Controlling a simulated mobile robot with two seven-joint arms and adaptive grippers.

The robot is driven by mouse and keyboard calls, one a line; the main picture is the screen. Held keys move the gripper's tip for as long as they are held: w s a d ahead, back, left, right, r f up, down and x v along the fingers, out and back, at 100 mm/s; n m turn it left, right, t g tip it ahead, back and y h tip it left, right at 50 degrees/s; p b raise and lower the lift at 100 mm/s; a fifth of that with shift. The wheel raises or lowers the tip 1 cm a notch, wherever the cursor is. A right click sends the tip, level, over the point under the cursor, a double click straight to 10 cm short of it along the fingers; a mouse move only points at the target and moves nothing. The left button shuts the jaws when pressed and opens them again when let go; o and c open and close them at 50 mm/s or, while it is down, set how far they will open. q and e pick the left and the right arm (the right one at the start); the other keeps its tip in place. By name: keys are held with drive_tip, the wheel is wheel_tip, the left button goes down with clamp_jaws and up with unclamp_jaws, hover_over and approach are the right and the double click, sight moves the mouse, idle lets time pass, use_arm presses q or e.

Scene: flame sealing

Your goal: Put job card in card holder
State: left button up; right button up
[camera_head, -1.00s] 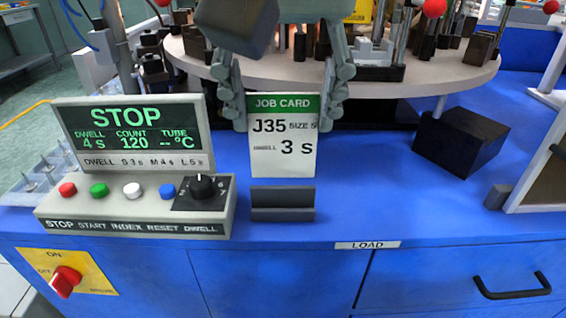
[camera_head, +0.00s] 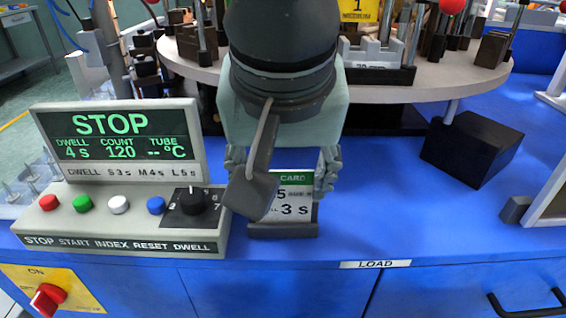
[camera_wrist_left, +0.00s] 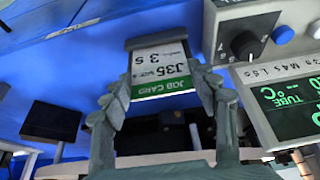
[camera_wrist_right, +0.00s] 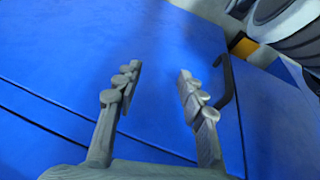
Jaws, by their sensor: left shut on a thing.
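The job card (camera_head: 296,208) is white with a green header and reads J35 and 3 S. My left gripper (camera_head: 283,172) holds it by its side edges, upright, with its lower edge at the grey card holder (camera_head: 285,231). My arm hides part of the card in the head view. In the left wrist view the card (camera_wrist_left: 160,68) lies between the fingers (camera_wrist_left: 162,82), and its far edge meets the holder's bar (camera_wrist_left: 153,42). Whether it is fully seated in the slot I cannot tell. My right gripper (camera_wrist_right: 155,85) is open and empty over blue panels.
The control panel (camera_head: 120,238) with its STOP screen and dial stands close left of the holder. A black block (camera_head: 470,150) stands to the right. The round turntable (camera_head: 440,88) with fixtures is behind.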

use_arm(q)
drive_tip(key=shift+f, duration=0.2)
drive_tip(key=o, duration=0.9)
use_arm(e)
drive_tip(key=shift+w+r, duration=0.1)
drive_tip(key=shift+r, duration=0.1)
use_arm(q)
drive_tip(key=shift+o, duration=0.2)
use_arm(e)
drive_tip(key=shift+a, duration=0.1)
use_arm(q)
drive_tip(key=shift+r, duration=0.15)
drive_tip(key=shift+r, duration=0.25)
drive_tip(key=p+v, duration=0.1)
drive_tip(key=v, duration=1)
drive_tip(key=shift+s+r, duration=0.2)
drive_tip(key=shift+r, duration=0.05)
use_arm(e)
drive_tip(key=shift+a+x, duration=0.15)
drive_tip(key=shift+x, duration=0.8)
drive_tip(key=shift+a+x, duration=0.2)
drive_tip(key=shift+x, duration=0.75)
